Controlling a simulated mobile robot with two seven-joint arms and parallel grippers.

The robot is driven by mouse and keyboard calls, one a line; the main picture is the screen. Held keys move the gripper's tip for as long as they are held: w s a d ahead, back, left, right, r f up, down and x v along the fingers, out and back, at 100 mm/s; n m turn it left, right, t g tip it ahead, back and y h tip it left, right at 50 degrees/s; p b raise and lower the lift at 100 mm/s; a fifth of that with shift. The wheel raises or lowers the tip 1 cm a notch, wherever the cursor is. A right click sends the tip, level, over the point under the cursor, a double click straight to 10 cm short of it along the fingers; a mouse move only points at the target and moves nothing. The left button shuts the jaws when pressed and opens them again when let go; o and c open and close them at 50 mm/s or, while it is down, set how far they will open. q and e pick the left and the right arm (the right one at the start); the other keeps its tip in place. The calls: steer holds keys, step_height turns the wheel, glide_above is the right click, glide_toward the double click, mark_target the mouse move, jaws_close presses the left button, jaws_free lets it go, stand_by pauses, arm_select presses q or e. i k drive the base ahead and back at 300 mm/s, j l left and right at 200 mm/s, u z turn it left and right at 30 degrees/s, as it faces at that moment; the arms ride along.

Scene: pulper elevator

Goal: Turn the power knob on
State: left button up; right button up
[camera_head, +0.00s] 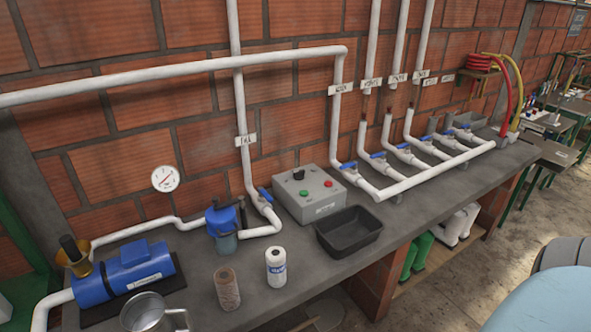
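A grey control box (308,195) sits on the concrete counter near the middle of the head view. A black knob (299,174) is on its top face, towards the back. A green button (303,193) and a red button (328,184) are on the same face. The knob is too small in the picture to tell which way it points. Neither of my grippers shows in this view, and nothing covers the box face.
A black tray (348,236) stands in front of the box. A blue-handled valve (265,195) and white pipes flank it. A white bottle (276,268), a brown cylinder (227,289) and a blue pump (125,272) are to the left. A pale blue rounded shape fills the lower right corner.

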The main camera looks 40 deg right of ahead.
mark_target(298, 175)
steer(key=k+l, duration=0.1)
steer(key=l, duration=0.65)
steer(key=k+l+u, duration=0.1)
steer(key=l, duration=0.3)
steer(key=k+l, duration=0.15)
steer(key=l, duration=0.2)
steer(key=k+l, duration=0.1)
steer(key=l, duration=0.3)
